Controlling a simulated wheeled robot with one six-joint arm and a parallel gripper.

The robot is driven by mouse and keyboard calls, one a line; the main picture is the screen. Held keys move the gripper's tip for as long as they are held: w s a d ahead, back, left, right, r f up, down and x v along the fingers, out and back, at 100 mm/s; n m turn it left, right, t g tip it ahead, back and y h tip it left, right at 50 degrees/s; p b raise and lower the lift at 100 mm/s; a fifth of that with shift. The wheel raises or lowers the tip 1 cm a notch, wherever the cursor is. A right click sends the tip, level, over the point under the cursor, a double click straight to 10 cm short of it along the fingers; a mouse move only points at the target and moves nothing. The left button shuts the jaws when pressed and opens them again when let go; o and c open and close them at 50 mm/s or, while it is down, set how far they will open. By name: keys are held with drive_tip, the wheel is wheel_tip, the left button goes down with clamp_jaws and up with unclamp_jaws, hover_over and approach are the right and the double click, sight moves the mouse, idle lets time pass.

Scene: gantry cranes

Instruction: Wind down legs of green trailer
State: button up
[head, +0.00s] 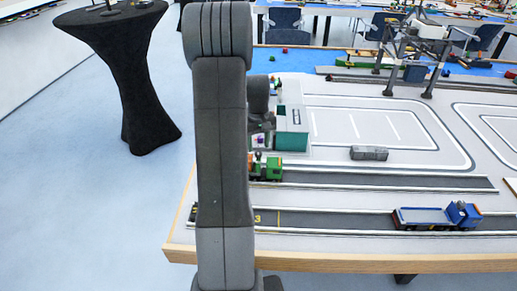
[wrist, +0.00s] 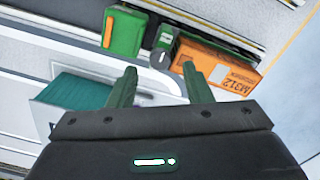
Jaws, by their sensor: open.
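In the wrist view my gripper (wrist: 159,69) is open, with two green fingers apart and nothing between them. Just beyond the fingertips is a grey rounded part (wrist: 160,57) beside a small green piece. To its right is an orange container marked M312 (wrist: 216,64), and to its left is a green cab (wrist: 123,33) with an orange patch. The green cab also shows in the head view (head: 271,168), just right of my arm. My arm hides whatever is left of it. I cannot clearly make out the trailer bed or its legs.
A teal-and-white building (head: 291,139) stands behind the green cab, and its teal part shows in the wrist view (wrist: 78,91). A blue truck (head: 437,216) is on the front lane. A grey block (head: 369,153) lies on the tabletop. The front lane's middle is clear.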

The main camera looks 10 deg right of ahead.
sight(258, 152)
drive_tip(key=shift+f, duration=1.6)
clamp_jaws()
drive_tip(key=shift+m, duration=0.4)
unclamp_jaws()
